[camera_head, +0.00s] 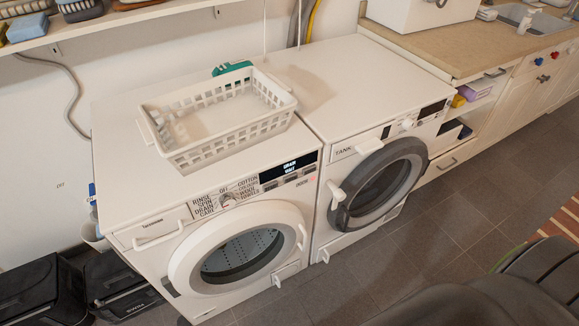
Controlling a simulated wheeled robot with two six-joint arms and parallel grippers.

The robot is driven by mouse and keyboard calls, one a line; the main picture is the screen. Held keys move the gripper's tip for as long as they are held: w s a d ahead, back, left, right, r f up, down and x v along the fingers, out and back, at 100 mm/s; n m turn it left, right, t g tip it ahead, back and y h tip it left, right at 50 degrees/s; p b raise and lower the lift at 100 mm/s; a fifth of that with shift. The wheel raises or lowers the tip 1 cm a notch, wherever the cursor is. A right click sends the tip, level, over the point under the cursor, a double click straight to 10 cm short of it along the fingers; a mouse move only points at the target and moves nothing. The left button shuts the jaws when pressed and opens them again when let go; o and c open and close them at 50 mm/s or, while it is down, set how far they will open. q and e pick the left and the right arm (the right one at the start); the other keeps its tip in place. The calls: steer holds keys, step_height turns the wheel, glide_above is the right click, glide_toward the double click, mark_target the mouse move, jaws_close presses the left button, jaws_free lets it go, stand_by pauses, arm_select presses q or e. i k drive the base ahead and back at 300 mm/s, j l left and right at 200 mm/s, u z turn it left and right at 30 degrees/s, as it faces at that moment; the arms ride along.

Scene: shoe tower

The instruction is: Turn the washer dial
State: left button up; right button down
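The washer (130,205) is the left of two white front-loading machines. Its dial (227,199) is a small round knob with a red mark on the front control panel, with printed words around it such as OFF, RINSE, SPIN, DRAIN and COTTON. The exact setting is too small to tell. A dark display (288,168) right of the dial shows two lines of small light text. The round washer door (238,252) below looks shut. Neither of my grippers is in view.
A white, seemingly empty laundry basket (210,142) stands on the washer top, behind the dial. The second machine (350,160) stands to the right, then a counter (470,45) with a sink. Black bags (45,290) sit at lower left. The floor (430,235) in front is largely clear.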

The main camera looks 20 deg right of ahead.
mark_target(227, 200)
steer(key=k+j+z, duration=0.1)
steer(key=k+j, duration=0.25)
steer(key=k+j+z, duration=0.15)
steer(key=k+j, duration=0.15)
steer(key=k, duration=0.2)
steer(key=k+j+z, duration=0.1)
steer(key=k+j, duration=0.15)
steer(key=k, duration=0.2)
